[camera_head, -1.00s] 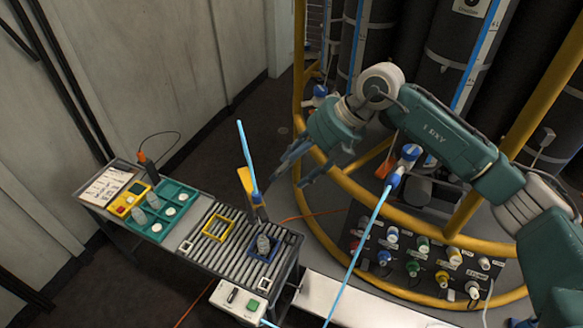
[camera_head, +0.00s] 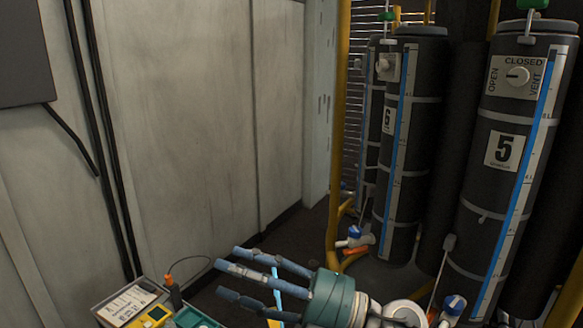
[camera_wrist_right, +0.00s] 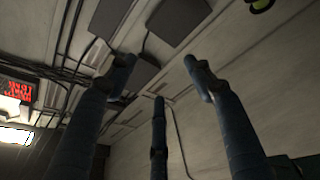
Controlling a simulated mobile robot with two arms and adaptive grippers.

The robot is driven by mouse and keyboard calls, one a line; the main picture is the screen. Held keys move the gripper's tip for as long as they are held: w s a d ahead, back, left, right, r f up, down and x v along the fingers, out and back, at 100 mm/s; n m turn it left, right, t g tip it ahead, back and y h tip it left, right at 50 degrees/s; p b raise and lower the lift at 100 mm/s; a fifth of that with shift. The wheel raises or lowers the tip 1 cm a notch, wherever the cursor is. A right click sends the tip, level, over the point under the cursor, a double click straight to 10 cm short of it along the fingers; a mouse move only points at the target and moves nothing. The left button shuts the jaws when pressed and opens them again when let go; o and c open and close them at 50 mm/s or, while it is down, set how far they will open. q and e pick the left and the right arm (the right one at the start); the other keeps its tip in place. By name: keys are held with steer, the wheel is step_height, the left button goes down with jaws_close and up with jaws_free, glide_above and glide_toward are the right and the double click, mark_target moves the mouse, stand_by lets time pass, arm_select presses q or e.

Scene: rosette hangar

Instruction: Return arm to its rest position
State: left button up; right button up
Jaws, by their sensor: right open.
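My right gripper (camera_head: 243,282) is at the bottom middle of the head view, its three blue-grey fingers spread and pointing left. It is open and nothing is between the fingers. Its teal wrist is at the lower right of the fingers. In the right wrist view the open fingers (camera_wrist_right: 158,85) point at a wall and ceiling with dark panels and cables, with no object between them. My left gripper is in neither view.
A bench with a white label card (camera_head: 126,304), a yellow device (camera_head: 156,317) and a teal tray (camera_head: 195,318) shows at the bottom left. A pale wall (camera_head: 190,120) fills the left. A red display (camera_wrist_right: 16,91) glows in the wrist view.

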steer(key=w+d+m+t+h, duration=0.3)
steer(key=d+m+t+h, duration=0.2)
steer(key=d+m+t, duration=0.3)
steer(key=w+d+m+t+h, duration=0.45)
steer(key=d+m+t, duration=0.25)
steer(key=m, duration=0.3)
steer(key=s+d+f+m+g+h, duration=0.35)
steer(key=d+f+h, duration=0.2)
steer(key=f, duration=0.45)
steer(key=s+d+f+m+g+h, duration=0.2)
steer(key=d+f+m+h, duration=0.4)
steer(key=f, duration=0.4)
steer(key=s+d+f+g+y, duration=0.1)
steer(key=s+f+g, duration=0.4)
steer(key=s+f, duration=0.55)
steer(key=s+d+f+g+y, duration=0.15)
steer(key=s+f+g, duration=0.5)
steer(key=s, duration=0.75)
step_height(320, 180, down, 27)
steer(key=s+g+b, duration=0.1)
steer(key=s+b, duration=0.1)
steer(key=s+d+f+n+g, duration=0.1)
steer(key=s+d+f, duration=0.2)
steer(key=s+f, duration=1.5)
steer(key=shift+f+h+b, duration=0.4)
steer(key=shift+f+h, duration=0.05)
steer(key=shift+f, duration=0.25)
